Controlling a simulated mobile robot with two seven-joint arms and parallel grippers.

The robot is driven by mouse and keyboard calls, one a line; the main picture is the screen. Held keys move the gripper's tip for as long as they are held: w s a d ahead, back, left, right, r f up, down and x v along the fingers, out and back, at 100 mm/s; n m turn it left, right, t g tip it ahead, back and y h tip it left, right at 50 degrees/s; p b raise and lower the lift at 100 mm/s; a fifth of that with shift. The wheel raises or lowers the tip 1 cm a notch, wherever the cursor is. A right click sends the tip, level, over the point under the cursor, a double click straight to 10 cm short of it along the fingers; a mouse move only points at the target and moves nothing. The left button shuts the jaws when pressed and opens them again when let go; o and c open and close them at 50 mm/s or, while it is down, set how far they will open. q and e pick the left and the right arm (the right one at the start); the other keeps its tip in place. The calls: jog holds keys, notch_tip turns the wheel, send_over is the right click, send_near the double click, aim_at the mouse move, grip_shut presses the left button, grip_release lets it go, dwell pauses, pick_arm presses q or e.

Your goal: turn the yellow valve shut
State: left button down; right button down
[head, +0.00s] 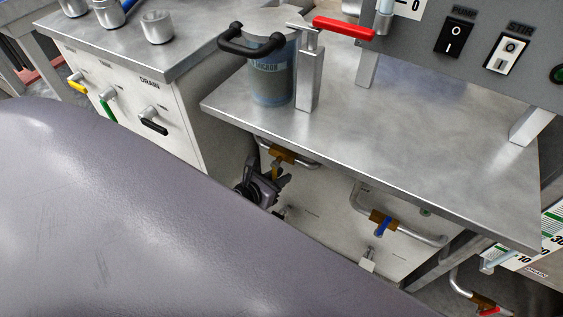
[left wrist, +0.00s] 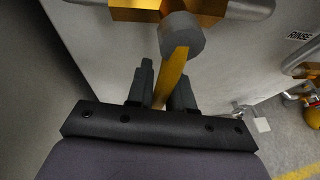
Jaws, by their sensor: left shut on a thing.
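The yellow valve has a brass body (head: 283,155) on a metal pipe at the front of the cabinet under the steel bench. Its yellow handle (left wrist: 173,72) hangs from a grey hub (left wrist: 181,34) in the left wrist view and points away from the pipe, roughly crosswise to it. My left gripper (head: 272,181) is at the handle, just below the brass body. It is shut on the handle, with one dark finger on each side in the left wrist view (left wrist: 165,78). My right gripper is not in view. My own arm hides the lower left of the head view.
A blue-handled valve (head: 381,222) sits right of the yellow one, and a red-handled valve (head: 485,305) is at the lower right. The bench top (head: 430,140) overhangs the valves.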

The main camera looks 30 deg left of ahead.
pick_arm(q)
jog(key=shift+a, duration=0.1)
dwell(0.3)
jog(key=c, duration=1.4)
grip_release()
jog(key=o, duration=0.3)
jog(key=d+p+v, duration=0.1)
jog(key=v, duration=0.6)
jog(key=shift+a, duration=0.5)
jog(key=shift+s, duration=0.1)
